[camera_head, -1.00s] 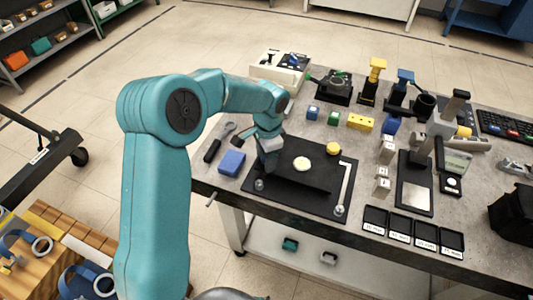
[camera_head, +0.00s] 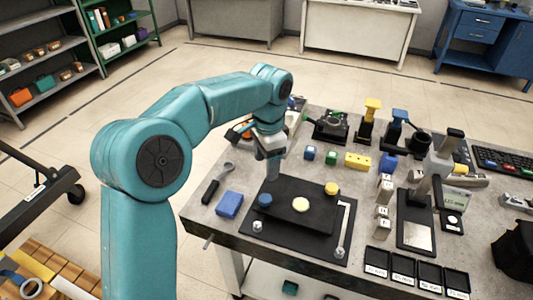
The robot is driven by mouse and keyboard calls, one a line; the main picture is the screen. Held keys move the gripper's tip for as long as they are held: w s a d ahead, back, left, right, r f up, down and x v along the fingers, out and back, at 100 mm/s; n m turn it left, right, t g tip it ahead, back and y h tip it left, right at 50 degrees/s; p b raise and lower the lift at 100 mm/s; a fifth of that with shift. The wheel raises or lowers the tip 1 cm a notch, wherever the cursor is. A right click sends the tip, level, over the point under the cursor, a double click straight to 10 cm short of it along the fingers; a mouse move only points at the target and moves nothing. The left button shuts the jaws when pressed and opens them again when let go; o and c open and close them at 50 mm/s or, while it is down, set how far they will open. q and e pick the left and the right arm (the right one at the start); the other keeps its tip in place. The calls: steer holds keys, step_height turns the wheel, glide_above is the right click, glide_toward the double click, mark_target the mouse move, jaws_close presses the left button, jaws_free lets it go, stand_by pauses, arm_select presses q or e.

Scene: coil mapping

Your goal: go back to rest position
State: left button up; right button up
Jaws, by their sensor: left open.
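My left gripper (camera_head: 272,170) is open and hangs pointing down just above the far left part of the black plate (camera_head: 285,215) on the bench. Nothing shows between its fingers, though the fingertips are small here. On the plate lie a blue disc (camera_head: 265,200), a cream disc (camera_head: 300,204) and a yellow disc (camera_head: 331,188). The gripper is apart from the discs, just behind the blue one. My teal left arm comes in from the left. My right gripper is not in view.
To the right stand a stand with a pale plate (camera_head: 416,236) and several labelled black trays (camera_head: 403,269). Floor is open behind the bench.

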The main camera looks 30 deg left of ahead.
arm_select(q)
step_height(320, 180, up, 2)
steer(key=shift+r, duration=0.1)
stand_by(0.7)
